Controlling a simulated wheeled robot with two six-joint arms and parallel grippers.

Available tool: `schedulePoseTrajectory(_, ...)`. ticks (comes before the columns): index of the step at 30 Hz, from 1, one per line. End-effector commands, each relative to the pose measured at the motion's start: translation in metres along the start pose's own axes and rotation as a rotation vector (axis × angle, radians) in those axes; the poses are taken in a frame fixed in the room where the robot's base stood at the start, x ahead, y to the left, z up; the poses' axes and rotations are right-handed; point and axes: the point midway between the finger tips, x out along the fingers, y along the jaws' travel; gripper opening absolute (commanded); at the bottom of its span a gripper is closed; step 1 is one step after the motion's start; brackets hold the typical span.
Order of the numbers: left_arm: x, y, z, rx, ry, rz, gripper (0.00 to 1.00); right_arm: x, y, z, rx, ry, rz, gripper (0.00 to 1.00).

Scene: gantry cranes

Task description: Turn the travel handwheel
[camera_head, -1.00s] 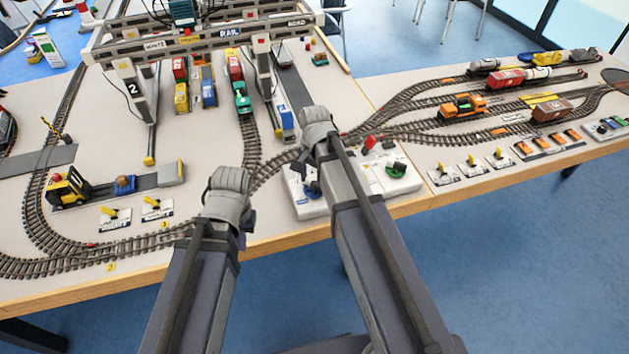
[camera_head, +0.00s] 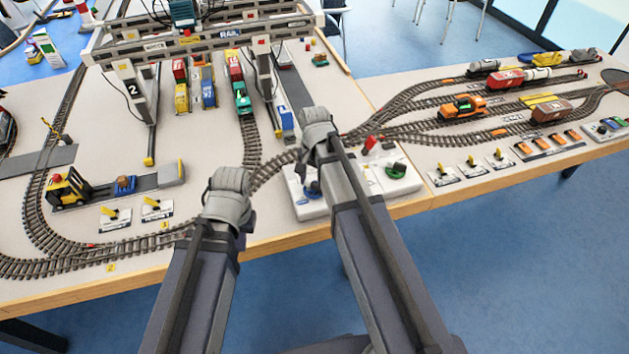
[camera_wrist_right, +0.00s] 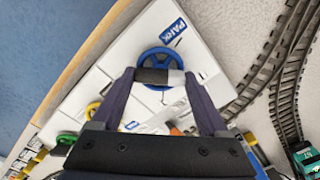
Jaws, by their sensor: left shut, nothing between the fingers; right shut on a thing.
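A blue handwheel (camera_wrist_right: 160,66) sits on a white panel (camera_wrist_right: 120,58) beside a blue PARK label (camera_wrist_right: 172,31) in the right wrist view. My right gripper (camera_wrist_right: 160,77) is shut on a short dark and light grey piece at the blue handwheel. In the head view the blue handwheel (camera_head: 312,190) shows beside my right arm, which hides the right fingers. A green handwheel (camera_head: 397,170) stands to its right, apart from the gripper. My left gripper (camera_head: 230,195) is shut and empty near the table's front; its fingertips are mostly hidden.
A grey gantry crane (camera_head: 140,45) spans parked wagons behind my arms. Tracks (camera_head: 110,252) run along the front edge. Yellow levers (camera_head: 470,161) and trains (camera_head: 460,107) occupy the right side.

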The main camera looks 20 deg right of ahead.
Motion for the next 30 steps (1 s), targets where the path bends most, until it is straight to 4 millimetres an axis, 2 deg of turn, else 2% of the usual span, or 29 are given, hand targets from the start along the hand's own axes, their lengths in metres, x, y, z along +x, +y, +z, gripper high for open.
schedulePoseTrajectory(21,0.0001,0.0,0.0,0.0,0.0,0.0,0.0,0.0001,-0.0003,0.0003,-0.667,0.0,0.0,0.22)
schedulePoseTrajectory(30,0.0001,0.0,0.0,0.0,0.0,0.0,0.0,0.0001,-0.0004,0.0004,-0.901,0.0,0.0,0.22)
